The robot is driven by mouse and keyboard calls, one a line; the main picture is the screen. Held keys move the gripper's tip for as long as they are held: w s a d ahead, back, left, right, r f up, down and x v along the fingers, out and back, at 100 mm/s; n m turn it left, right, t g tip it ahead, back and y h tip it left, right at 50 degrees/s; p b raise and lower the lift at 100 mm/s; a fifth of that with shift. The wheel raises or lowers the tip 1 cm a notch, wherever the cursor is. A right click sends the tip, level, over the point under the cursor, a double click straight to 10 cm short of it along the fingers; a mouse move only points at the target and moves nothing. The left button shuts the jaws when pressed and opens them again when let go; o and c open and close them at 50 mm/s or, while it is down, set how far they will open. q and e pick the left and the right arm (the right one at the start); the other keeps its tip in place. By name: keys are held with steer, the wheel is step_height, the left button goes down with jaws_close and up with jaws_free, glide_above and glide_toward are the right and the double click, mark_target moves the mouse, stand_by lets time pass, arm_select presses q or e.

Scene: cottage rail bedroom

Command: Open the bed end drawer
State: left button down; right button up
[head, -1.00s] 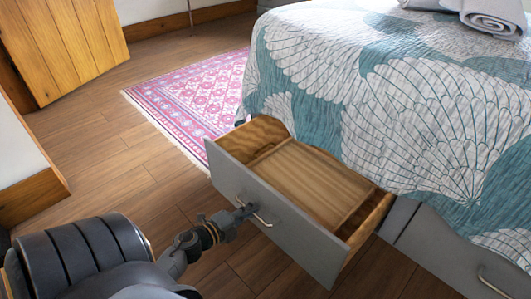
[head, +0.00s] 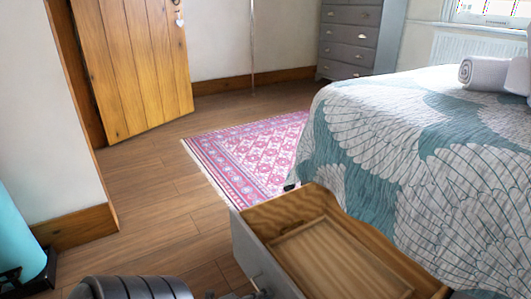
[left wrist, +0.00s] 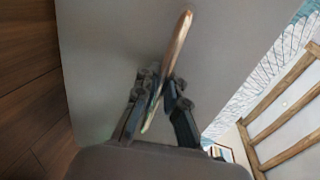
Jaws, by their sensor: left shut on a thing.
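The bed end drawer (head: 262,262) stands pulled out from under the foot of the bed, with its wooden inside showing in the head view. A flat wooden panel (head: 335,262) lies inside it. In the left wrist view the grey drawer front (left wrist: 115,40) fills most of the picture, with its metal bar handle (left wrist: 179,45) running between the fingers. My left gripper (left wrist: 160,92) is shut on the handle. In the head view only a little of that gripper shows at the bottom edge, beside the drawer front. My right gripper is not in view.
The bed (head: 400,150) with a patterned quilt is at the right. A pink rug (head: 250,160) lies beyond the drawer. A wooden door (head: 135,65), a grey chest of drawers (head: 350,38) and a turquoise object (head: 18,240) stand around. Wooden floor is clear at left.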

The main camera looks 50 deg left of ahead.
arm_select(q)
steer(key=c, duration=1.4)
jaws_free()
steer(key=shift+c, duration=0.2)
steer(key=shift+s, duration=0.45)
steer(key=v, duration=1.1)
steer(key=shift+r, duration=0.15)
steer(key=shift+a, duration=0.1)
